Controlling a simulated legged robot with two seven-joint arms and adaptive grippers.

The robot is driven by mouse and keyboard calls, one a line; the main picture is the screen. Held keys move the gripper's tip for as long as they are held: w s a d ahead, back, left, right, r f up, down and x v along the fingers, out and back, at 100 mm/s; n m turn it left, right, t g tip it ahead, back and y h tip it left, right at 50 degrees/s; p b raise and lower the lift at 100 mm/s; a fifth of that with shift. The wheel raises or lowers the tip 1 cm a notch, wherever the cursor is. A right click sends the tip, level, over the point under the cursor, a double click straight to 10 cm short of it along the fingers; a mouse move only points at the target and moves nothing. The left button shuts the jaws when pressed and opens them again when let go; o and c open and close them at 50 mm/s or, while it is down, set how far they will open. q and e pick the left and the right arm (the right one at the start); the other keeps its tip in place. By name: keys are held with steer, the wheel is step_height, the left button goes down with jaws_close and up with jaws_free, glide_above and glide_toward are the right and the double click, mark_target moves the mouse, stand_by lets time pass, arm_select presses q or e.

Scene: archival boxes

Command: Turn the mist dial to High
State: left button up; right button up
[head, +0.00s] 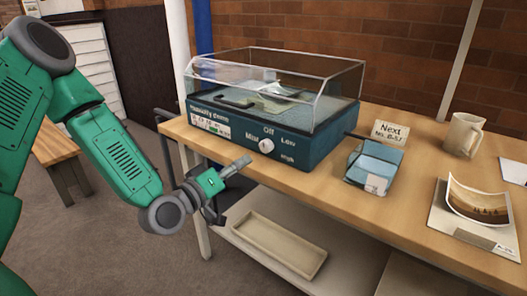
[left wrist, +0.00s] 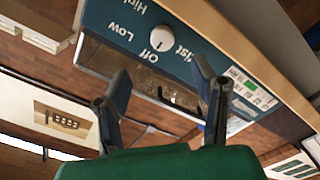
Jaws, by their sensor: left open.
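The mist dial (head: 266,146) is a small white round knob on the front of a teal humidity chamber (head: 320,150) with a clear lid. Mist, Off, Low and High are printed around it. The dial also shows in the left wrist view (left wrist: 161,38), which sees the panel upside down. Its pointer is too small to read surely. My left gripper (head: 240,164) is just left of and slightly below the dial in the head view, apart from it. In the left wrist view its two fingers (left wrist: 163,68) are spread with nothing between them. My right gripper is not in view.
The chamber stands on a wooden table (head: 420,190). To its right are a blue clear-topped box (head: 372,165), a "Next" card (head: 391,131), a beige mug (head: 464,135) and a curled photograph (head: 478,203) on a board. A shallow tray (head: 268,250) lies on the lower shelf.

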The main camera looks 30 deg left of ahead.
mark_target(263, 148)
arm_select(q)
steer(key=w, duration=0.4)
steer(key=w+b, duration=0.1)
steer(key=w, duration=0.1)
steer(key=shift+d+f, duration=0.1)
steer(key=shift+d, duration=0.25)
steer(key=w, duration=0.2)
steer(key=w+a+b, duration=0.1)
steer(key=w, duration=0.1)
steer(key=shift+w+f, duration=0.2)
steer(key=shift+w, duration=0.05)
steer(key=shift+w+d+r, duration=0.15)
steer(key=shift+w+d, duration=0.15)
steer(key=shift+d, duration=0.1)
steer(key=shift+d+r, duration=0.1)
steer(key=shift+d, duration=0.1)
steer(key=shift+a, duration=0.1)
steer(key=c, duration=1)
steer(key=shift+a, duration=0.2)
steer(key=shift+c, duration=0.6)
